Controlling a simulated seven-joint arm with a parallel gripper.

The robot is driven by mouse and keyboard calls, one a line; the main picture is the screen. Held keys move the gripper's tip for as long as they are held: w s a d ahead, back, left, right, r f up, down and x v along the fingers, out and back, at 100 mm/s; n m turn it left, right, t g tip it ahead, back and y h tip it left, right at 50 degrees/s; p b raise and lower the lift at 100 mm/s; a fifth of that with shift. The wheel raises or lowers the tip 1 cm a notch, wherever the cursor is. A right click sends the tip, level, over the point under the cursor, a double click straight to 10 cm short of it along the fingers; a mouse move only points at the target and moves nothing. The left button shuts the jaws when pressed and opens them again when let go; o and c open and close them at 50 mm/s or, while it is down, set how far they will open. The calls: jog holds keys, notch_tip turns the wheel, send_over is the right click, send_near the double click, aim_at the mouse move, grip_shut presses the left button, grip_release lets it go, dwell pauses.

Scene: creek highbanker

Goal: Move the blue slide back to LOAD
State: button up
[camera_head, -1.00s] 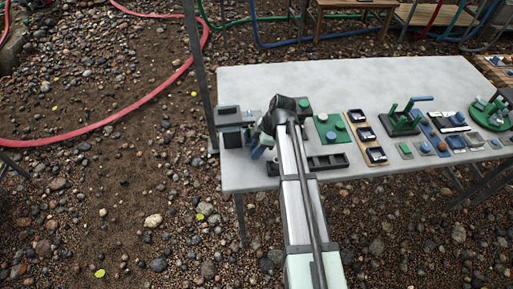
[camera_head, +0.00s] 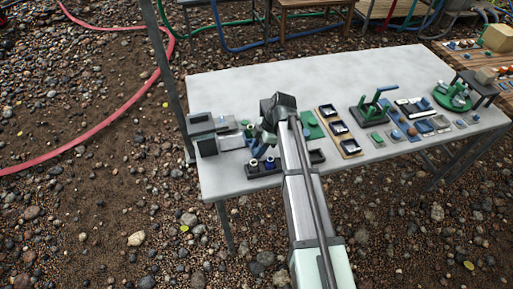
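A grey and dark block-like device (camera_head: 203,124) stands at the left end of the table, with a pale flat part (camera_head: 231,142) at its right side. A small bluish piece (camera_head: 244,122) shows at its right end; I cannot tell if this is the blue slide. No LOAD marking is readable. My gripper (camera_head: 259,149) points down just right of the device, above the left part of a dark tray (camera_head: 316,156). My arm partly hides it, so its fingers and any contact are unclear.
Round blue and pale pieces sit in the tray's left part. The table's back half (camera_head: 290,75) is clear.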

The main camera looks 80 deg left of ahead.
jog(key=o, duration=0.4)
jog(key=shift+c, duration=0.2)
jog(key=shift+s, duration=0.1)
jog(key=s, duration=0.8)
jog(key=shift+s, duration=0.25)
jog(key=shift+s+r, duration=0.15)
jog(key=shift+r, duration=0.15)
jog(key=v, duration=1.4)
jog(key=w+d+f+m, duration=0.4)
jog(key=w+d, duration=0.2)
jog(key=w, duration=0.5)
jog(key=w+d+f+m+t+y, duration=0.1)
jog(key=w+d+f+m, duration=0.3)
jog(key=w, duration=0.6)
jog(key=w+d+f+m, duration=0.4)
jog(key=w+d, duration=0.4)
jog(key=w, duration=0.3)
jog(key=shift+w+f+m+t, duration=0.3)
jog(key=shift+f+t, duration=0.05)
jog(key=shift+t, duration=0.05)
